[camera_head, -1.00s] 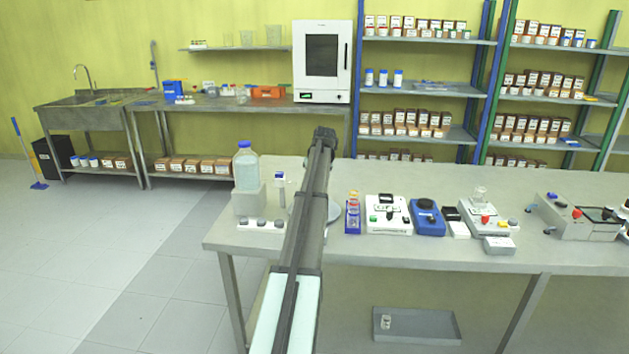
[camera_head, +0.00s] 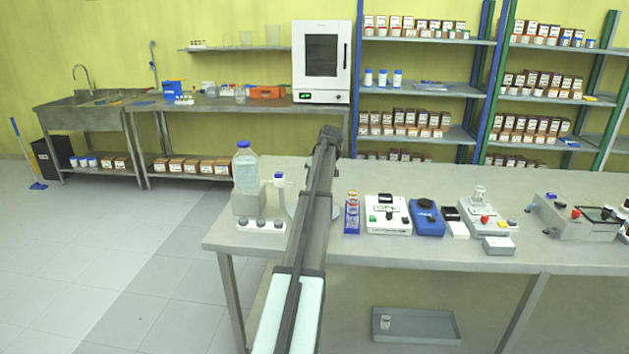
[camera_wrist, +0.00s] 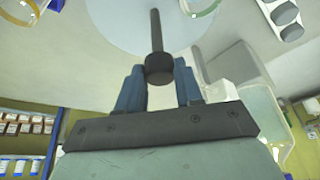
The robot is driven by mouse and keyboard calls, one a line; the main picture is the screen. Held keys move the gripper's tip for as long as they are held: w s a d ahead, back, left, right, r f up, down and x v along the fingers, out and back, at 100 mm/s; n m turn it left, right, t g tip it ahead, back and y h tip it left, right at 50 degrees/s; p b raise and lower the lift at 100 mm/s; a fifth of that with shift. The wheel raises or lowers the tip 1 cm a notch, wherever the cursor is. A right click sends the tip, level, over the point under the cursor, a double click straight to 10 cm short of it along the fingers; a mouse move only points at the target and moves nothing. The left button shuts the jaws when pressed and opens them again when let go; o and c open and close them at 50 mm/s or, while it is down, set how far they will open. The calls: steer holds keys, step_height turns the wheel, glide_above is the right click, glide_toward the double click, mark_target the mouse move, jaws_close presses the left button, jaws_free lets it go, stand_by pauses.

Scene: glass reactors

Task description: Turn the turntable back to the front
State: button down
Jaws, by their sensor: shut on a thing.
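The turntable shows in the wrist view as a pale grey disc (camera_wrist: 115,22) with a dark upright rod ending in a round black knob (camera_wrist: 158,68). My gripper (camera_wrist: 159,75) has its two blue fingers on either side of the knob and is shut on it. The gripper itself is hidden behind my arm in that view.
Left of my arm stand a capped bottle (camera_head: 246,170) on a grey block and a small device (camera_head: 261,225) with knobs. Right of it are a blue rack (camera_head: 352,218), a white device (camera_head: 388,215) and a blue device (camera_head: 427,218). The bench behind them is clear.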

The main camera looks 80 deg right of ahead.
stand_by(0.3)
steer(key=c, duration=0.8)
jaws_free()
steer(key=shift+o, duration=0.2)
steer(key=shift+r, duration=0.1)
steer(key=v, duration=1.3)
steer(key=shift+a+r, duration=0.2)
steer(key=shift+r, duration=0.05)
steer(key=shift+s, duration=0.15)
